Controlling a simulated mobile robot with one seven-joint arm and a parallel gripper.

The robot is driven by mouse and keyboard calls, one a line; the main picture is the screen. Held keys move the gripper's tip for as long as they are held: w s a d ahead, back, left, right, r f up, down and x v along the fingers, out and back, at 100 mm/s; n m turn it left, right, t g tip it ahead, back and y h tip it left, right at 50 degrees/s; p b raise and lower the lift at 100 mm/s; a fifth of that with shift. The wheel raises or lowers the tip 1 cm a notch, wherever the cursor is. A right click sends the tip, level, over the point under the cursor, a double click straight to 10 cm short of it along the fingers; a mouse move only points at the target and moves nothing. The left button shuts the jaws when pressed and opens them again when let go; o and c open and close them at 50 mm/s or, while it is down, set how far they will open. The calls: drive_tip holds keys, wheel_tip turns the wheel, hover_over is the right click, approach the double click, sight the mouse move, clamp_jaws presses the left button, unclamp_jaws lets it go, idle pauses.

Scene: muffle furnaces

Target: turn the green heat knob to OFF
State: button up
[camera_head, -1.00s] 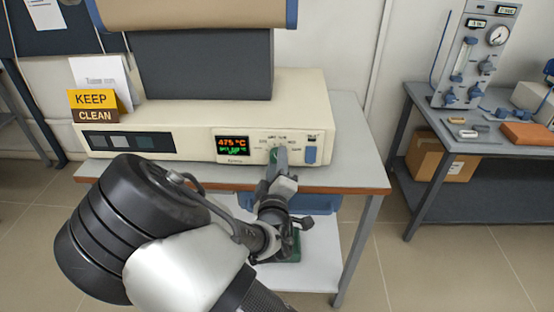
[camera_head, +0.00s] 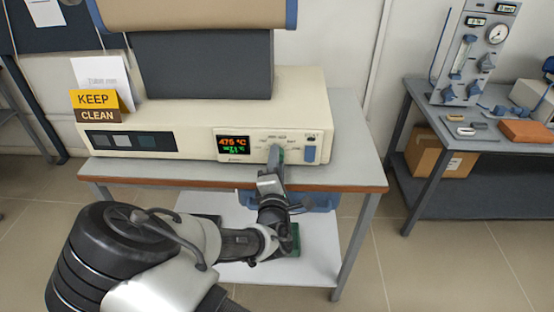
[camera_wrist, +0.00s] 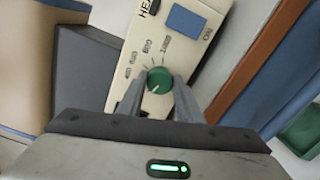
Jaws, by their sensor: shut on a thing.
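The green heat knob (camera_wrist: 159,80) is round and sits on the furnace's cream front panel. Its pale pointer line shows in the wrist view, slanting toward the lower left of the picture. Small printed labels fan out beside it, too small to read surely. My gripper (camera_wrist: 160,92) has one finger on each side of the knob and is shut on it. In the head view my gripper (camera_head: 277,153) reaches up to the panel from below and hides most of the knob.
A blue rocker switch (camera_head: 310,154) is right of the knob. A yellow KEEP CLEAN sign (camera_head: 94,99) stands at the furnace's left. The furnace bench (camera_head: 352,172) has a clear front strip. A second bench (camera_head: 420,107) with a gauge panel (camera_head: 476,55) stands right.

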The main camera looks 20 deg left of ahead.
drive_tip(key=shift+n, duration=0.4)
drive_tip(key=o, duration=1)
drive_tip(key=shift+o, duration=0.2)
